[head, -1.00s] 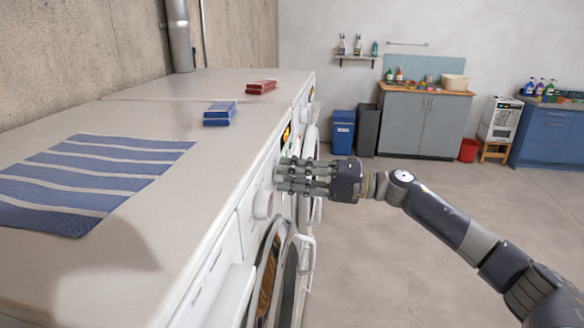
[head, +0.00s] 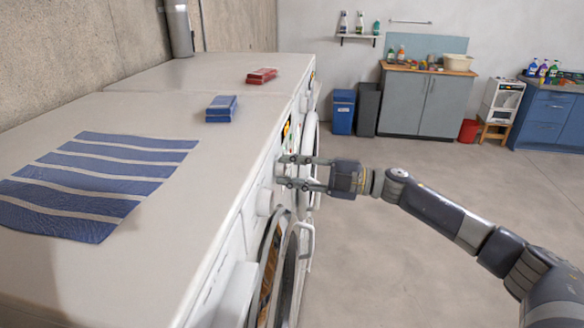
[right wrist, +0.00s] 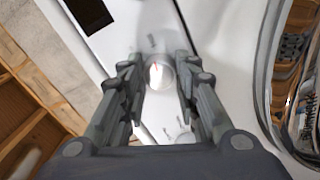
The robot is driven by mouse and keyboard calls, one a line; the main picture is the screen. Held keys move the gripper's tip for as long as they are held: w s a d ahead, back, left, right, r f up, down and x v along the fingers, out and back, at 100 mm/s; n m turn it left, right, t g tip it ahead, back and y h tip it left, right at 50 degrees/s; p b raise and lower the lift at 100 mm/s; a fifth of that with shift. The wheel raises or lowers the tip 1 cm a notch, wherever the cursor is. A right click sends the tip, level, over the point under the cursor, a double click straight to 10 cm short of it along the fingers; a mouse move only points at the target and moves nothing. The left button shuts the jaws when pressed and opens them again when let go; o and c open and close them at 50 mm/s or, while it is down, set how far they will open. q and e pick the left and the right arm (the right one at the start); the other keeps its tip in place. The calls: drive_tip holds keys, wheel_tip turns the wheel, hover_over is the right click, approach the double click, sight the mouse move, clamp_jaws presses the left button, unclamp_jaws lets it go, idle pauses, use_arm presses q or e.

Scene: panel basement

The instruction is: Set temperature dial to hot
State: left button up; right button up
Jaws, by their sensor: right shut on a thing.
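The temperature dial (right wrist: 158,72) is a round pale knob with a small red mark on its face, set in the white front panel of a washing machine. In the right wrist view it sits between the two fingers of my right gripper (right wrist: 158,82). In the head view my right gripper (head: 281,172) is shut on the dial at the panel, and its fingers largely hide the knob. I cannot read the dial's setting. Another white round knob (head: 264,202) sits nearer on the same front. My left gripper is not in view.
The round washer door (head: 285,265) stands below the panel. Floor to the right is clear before the grey cabinet (head: 423,103).

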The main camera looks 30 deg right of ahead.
idle(0.3)
drive_tip(key=o, duration=1.1)
drive_tip(key=v, duration=1.2)
drive_tip(key=shift+w+f, duration=0.1)
